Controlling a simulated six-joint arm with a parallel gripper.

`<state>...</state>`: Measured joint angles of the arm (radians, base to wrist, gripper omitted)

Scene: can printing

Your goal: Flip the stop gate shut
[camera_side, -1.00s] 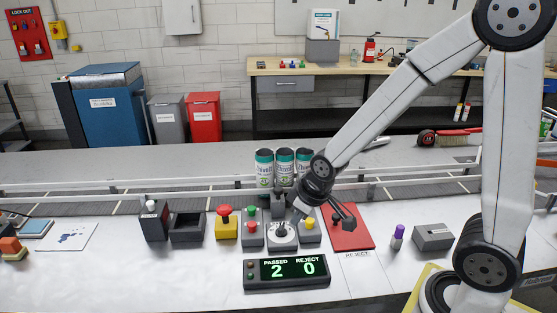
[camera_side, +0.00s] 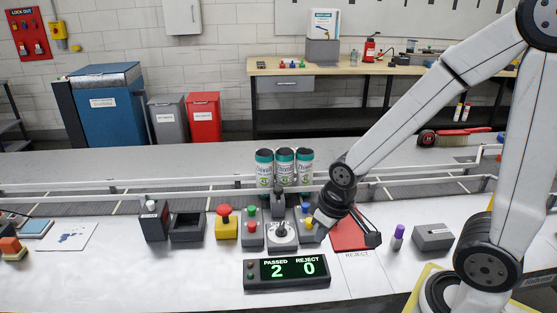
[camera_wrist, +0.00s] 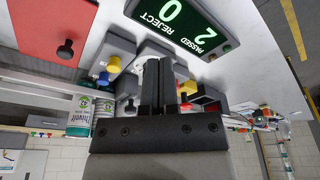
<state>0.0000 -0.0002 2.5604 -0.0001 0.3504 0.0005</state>
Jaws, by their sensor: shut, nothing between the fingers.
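A grey upright block (camera_side: 278,205) stands at the conveyor's near edge in front of the cans; it may be the stop gate, but I cannot tell its position. My gripper (camera_side: 318,224) is shut and empty, low over the right side of the control boxes, beside the yellow-button box (camera_side: 306,228). The wrist view, turned upside down, shows the closed fingers (camera_wrist: 160,88) in front of the white-topped dial box, which they partly hide. The dial box (camera_side: 282,234) shows whole in the side view.
The counter display (camera_side: 285,271) reads PASSED 2, REJECT 0. The red reject mat (camera_side: 350,236) lies right of my gripper. A red mushroom button box (camera_side: 225,222) and a green-and-red button box (camera_side: 252,229) stand left. A guide rail (camera_side: 130,191) runs along the belt.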

